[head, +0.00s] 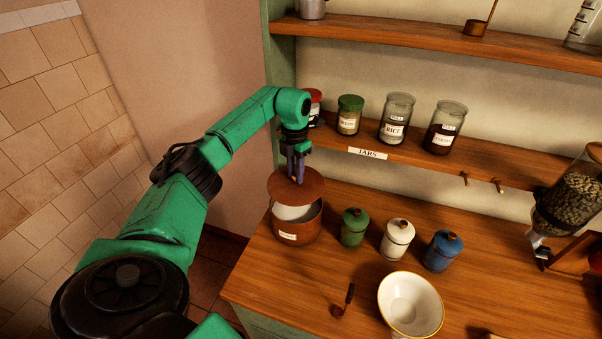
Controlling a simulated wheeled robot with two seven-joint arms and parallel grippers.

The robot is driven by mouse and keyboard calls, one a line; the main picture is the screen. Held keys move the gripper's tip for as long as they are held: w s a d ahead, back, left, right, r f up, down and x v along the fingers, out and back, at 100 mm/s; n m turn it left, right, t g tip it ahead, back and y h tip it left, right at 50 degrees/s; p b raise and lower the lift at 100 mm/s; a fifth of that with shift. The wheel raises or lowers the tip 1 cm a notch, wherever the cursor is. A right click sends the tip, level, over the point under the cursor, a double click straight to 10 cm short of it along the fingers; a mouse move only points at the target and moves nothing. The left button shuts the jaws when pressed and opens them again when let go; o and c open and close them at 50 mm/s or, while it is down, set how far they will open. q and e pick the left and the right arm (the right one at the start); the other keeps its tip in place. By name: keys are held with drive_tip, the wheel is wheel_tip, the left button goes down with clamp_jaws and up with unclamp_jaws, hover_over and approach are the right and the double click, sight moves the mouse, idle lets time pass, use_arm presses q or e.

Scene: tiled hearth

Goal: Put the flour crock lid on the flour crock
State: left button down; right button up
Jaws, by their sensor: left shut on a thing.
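The flour crock (298,229) is a brown round pot with a white label, standing at the left end of the wooden counter. Its pale inside shows below the lid. The flour crock lid (285,188) is a flat brown disc, held above the crock's mouth and covering the far part of the opening from this view. My left gripper (296,180) points down and is shut on the lid near its middle. The lid's knob is hidden by the fingers. The exact gap between lid and rim is hard to tell. My right gripper is not in view.
Green (354,228), white (397,239) and blue (442,251) canisters stand right of the crock. A white bowl (409,303) and a small scoop (343,303) are in front. A shelf (450,157) with jars runs behind my gripper.

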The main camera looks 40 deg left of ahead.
sight(296, 184)
use_arm(q)
drive_tip(key=shift+s+r, duration=0.3)
drive_tip(key=shift+s, duration=0.45)
drive_tip(key=shift+w+d+f, duration=0.1)
drive_tip(key=shift+w+f, duration=0.1)
drive_tip(key=shift+f, duration=0.1)
drive_tip(key=shift+w+f+b, duration=0.35)
drive_tip(key=shift+f, duration=0.25)
drive_tip(key=shift+w+f+b, duration=0.3)
drive_tip(key=shift+w+f, duration=0.05)
drive_tip(key=shift+f, duration=0.25)
drive_tip(key=shift+s+f, duration=0.1)
drive_tip(key=shift+f, duration=0.1)
drive_tip(key=shift+s+f+b, duration=0.2)
drive_tip(key=shift+b, duration=0.1)
drive_tip(key=shift+s+f+b, duration=0.1)
drive_tip(key=shift+f+b, duration=0.25)
drive_tip(key=shift+f, duration=0.5)
drive_tip(key=shift+w+f+b, duration=0.2)
drive_tip(key=shift+f+b, duration=0.35)
drive_tip(key=shift+f, duration=0.1)
drive_tip(key=shift+s+r+p, duration=0.1)
drive_tip(key=shift+r+p, duration=0.15)
drive_tip(key=shift+p, duration=0.05)
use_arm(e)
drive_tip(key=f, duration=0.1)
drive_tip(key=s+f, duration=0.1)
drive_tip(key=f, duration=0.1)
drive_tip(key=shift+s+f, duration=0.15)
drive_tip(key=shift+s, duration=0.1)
